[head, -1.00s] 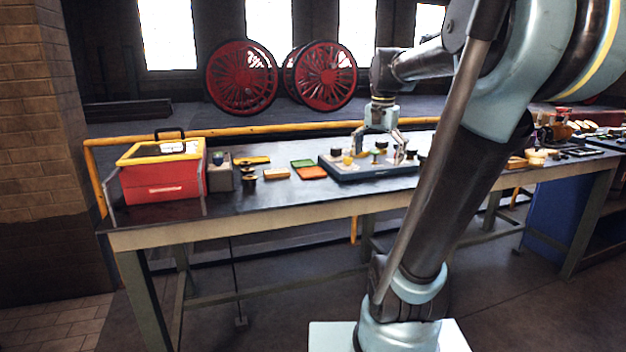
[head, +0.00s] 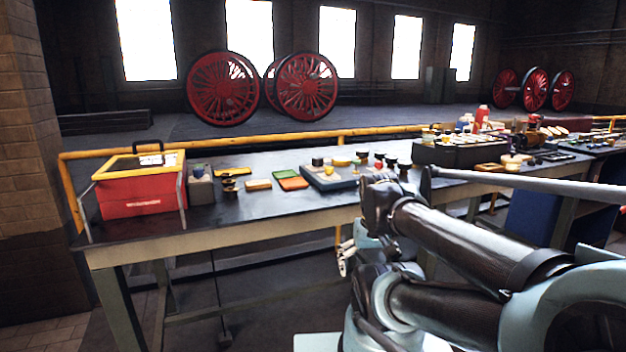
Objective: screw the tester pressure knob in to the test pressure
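A low blue-grey unit (head: 330,182), with small dark and yellow parts on top, sits mid-bench and looks like the tester. My folded arm hides its right part, and I cannot make out which part is the pressure knob. My gripper (head: 345,258) hangs in front of the bench, below its front edge and apart from the unit. Only its pale fingers show beside my arm. They are too small and too covered to tell whether they are open or shut.
A red toolbox (head: 140,190) with a yellow lid stands at the bench's left end, beside a small grey box (head: 201,190). Green and orange blocks (head: 291,181) lie left of the unit. A dark rack (head: 450,153) with several parts stands to the right. A yellow rail (head: 270,142) runs behind.

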